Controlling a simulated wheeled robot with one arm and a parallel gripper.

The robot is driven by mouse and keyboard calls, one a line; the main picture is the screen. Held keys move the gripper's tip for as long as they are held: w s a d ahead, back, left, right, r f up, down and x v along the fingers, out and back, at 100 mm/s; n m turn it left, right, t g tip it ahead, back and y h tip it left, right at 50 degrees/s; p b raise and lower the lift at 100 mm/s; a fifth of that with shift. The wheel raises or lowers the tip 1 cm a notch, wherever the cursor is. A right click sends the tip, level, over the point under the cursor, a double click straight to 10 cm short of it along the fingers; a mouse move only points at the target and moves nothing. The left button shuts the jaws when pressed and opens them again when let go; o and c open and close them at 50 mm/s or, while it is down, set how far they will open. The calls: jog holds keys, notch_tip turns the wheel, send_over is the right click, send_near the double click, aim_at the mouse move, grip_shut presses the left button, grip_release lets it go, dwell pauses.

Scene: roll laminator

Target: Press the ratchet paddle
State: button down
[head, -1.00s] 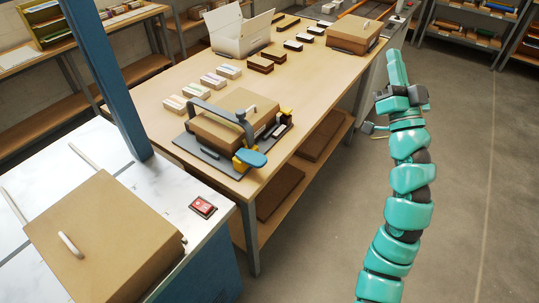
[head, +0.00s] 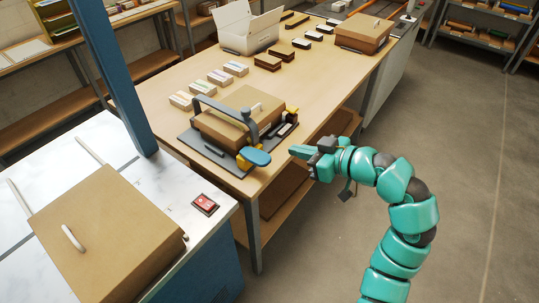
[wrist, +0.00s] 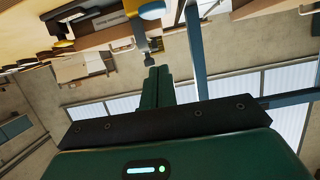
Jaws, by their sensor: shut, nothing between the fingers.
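The ratchet paddle is a blue rounded pad (head: 257,157) on a yellow mount at the front right corner of the strapping device on the wooden table. In the wrist view a pale blue piece, which looks like the paddle (wrist: 152,10), shows at the top edge. My gripper (head: 292,151) is shut and empty. In the head view its tip points left toward the paddle, with a small gap between them. In the wrist view the shut fingers (wrist: 158,75) point up the picture, below the paddle.
The device holds a cardboard box (head: 225,115) under a grey bar on a dark base. Small bundles (head: 208,86) lie behind it. A red switch (head: 205,204) sits on the white bench at the left. Open floor (head: 455,190) lies to the right.

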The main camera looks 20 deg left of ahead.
dwell(0.4)
jog(key=p, duration=0.3)
send_over(269, 164)
notch_tip(269, 164, down, 3)
notch_tip(269, 164, down, 3)
jog(key=shift+w+f+p, duration=0.1)
jog(key=shift+p, duration=0.4)
jog(key=shift+f, duration=0.65)
